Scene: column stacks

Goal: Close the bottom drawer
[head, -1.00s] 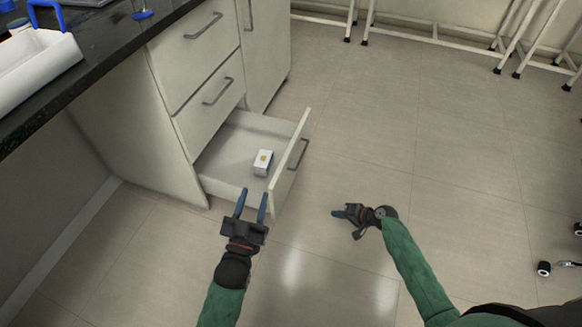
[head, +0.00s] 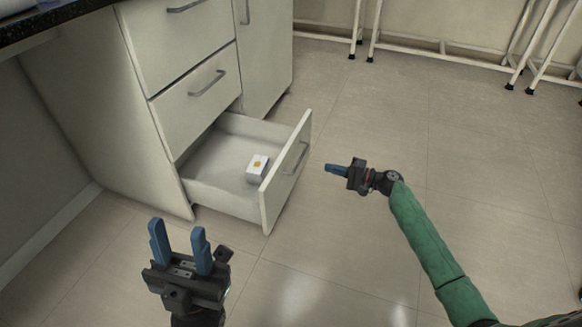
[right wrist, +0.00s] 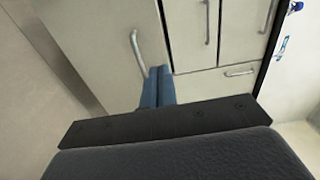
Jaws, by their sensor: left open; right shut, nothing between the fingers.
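The bottom drawer (head: 287,180) stands pulled out of the white cabinet (head: 105,110), with a grey bar handle (head: 297,158) on its front. A small white box with a yellow mark (head: 257,167) lies inside it. My right gripper (head: 328,168) is shut and empty, to the right of the drawer front and apart from it, its fingers pointing left toward it. In the right wrist view the shut blue fingers (right wrist: 157,88) show beside a grey handle (right wrist: 137,52) on a pale front. My left gripper (head: 180,245) is open and empty, in front of the cabinet at the lower left.
The middle drawer (head: 195,100) above is shut. A dark countertop (head: 50,20) shows at the upper left. White metal frame legs (head: 440,50) stand along the back wall. The tiled floor (head: 480,160) right of the drawer is clear.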

